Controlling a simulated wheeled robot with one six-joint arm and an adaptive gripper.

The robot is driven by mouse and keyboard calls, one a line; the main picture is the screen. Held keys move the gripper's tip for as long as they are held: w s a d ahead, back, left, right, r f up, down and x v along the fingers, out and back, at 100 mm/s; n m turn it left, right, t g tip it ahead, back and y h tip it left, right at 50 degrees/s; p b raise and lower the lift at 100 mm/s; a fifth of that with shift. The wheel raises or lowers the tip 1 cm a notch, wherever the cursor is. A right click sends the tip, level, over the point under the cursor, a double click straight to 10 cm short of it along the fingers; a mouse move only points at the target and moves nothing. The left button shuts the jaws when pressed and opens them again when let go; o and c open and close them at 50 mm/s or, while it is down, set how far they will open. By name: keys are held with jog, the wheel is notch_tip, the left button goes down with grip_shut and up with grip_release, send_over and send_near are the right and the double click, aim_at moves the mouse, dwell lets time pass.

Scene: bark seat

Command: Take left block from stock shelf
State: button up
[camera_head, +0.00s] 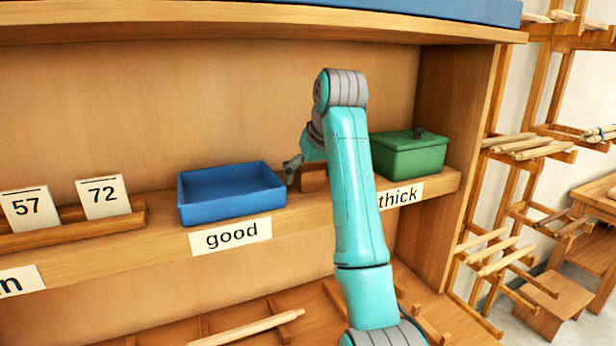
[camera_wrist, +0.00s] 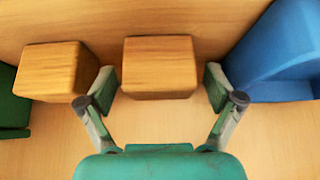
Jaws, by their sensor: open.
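Two wooden blocks show in the wrist view. The one in the middle (camera_wrist: 160,66), nearer the blue tray, is the left block as the head view sees the shelf. The other block (camera_wrist: 52,70) is beside it, nearer the green box. My gripper (camera_wrist: 160,90) is open, with one finger on each side of the middle block's near part and a small gap at both sides. In the head view my gripper (camera_head: 293,170) is at the shelf right of the blue tray. Part of a block (camera_head: 314,178) shows there; my arm hides the rest.
A blue tray (camera_head: 232,205) stands on the shelf above the "good" label. A green lidded box (camera_head: 408,158) stands to the right, above "thick". The stock shelf (camera_head: 300,212) has a board above it. Number cards 57 and 72 (camera_head: 103,197) are at left.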

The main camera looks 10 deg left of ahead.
jog(key=c, duration=1.3)
jog(key=shift+o, duration=0.2)
jog(key=shift+r, duration=0.2)
